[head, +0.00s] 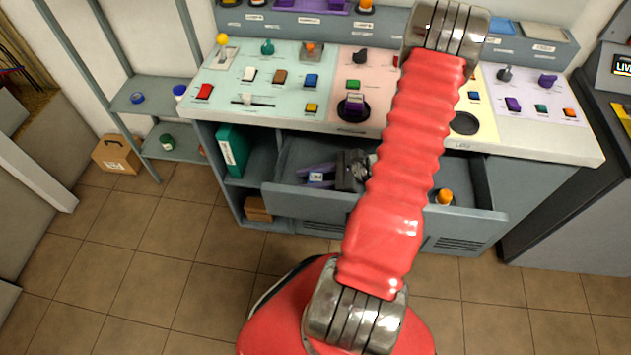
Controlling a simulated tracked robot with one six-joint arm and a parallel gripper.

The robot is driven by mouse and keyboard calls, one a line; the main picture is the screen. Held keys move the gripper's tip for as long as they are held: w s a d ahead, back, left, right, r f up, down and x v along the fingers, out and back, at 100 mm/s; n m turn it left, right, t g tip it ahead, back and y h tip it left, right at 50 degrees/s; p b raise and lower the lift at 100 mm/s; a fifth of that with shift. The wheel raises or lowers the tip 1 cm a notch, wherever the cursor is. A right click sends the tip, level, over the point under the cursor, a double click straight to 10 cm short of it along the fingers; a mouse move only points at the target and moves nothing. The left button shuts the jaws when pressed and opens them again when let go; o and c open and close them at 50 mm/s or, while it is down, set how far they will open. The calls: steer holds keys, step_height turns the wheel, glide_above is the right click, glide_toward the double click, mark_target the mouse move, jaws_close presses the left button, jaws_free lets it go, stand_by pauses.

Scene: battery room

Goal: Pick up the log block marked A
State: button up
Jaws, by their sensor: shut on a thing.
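A purple block with a white label (316,177) is inside the open drawer of the console, left of my arm. The label is too small to read for certain. My gripper (341,174), dark grey, reaches into the drawer from the right and is shut on the right end of this block. The fingertips are partly lost against the dark drawer interior. I cannot tell whether the block touches the drawer floor. My red arm hides the middle of the drawer.
The open drawer (470,218) sticks out from under the console (330,128), its front wall close to my gripper. An orange-topped object (445,196) stands at its right. Switches and buttons cover the console top. A green binder (231,150) stands on the left shelf. Tiled floor in front is clear.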

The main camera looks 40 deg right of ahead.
steer(key=c, duration=0.4)
steer(key=shift+r, duration=0.1)
steer(key=shift+c, duration=0.2)
step_height(320, 180, up, 10)
stand_by(0.5)
